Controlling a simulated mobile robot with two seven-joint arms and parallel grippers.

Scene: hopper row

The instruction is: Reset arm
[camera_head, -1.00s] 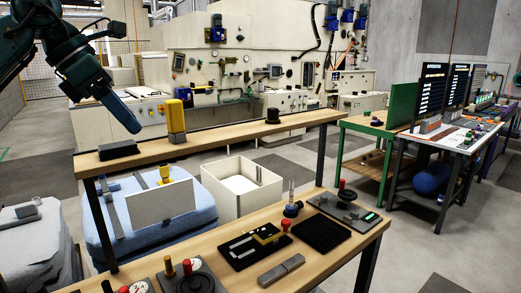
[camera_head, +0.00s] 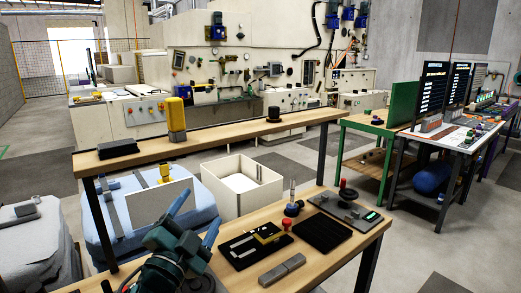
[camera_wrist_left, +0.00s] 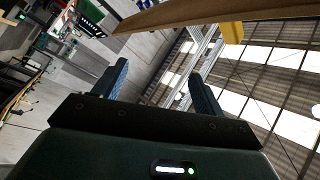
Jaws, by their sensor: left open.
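My left gripper (camera_head: 193,217) is low in the head view, over the left part of the front workbench (camera_head: 225,264). Its two blue fingers point up and to the right and stand apart, with nothing between them. In the left wrist view the fingers (camera_wrist_left: 155,82) are also spread and empty, with the roof and a wooden board edge (camera_wrist_left: 205,14) beyond. The gripper and wrist hide part of the bench and the gauge fixtures there. My right gripper does not show.
A raised shelf (camera_head: 215,135) behind carries a yellow block (camera_head: 176,119), a black tray (camera_head: 118,149) and a black knob. Black mats (camera_head: 320,234), a grey bar (camera_head: 281,269) and a lever fixture (camera_head: 345,208) lie on the bench. A white open box (camera_head: 241,187) stands behind.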

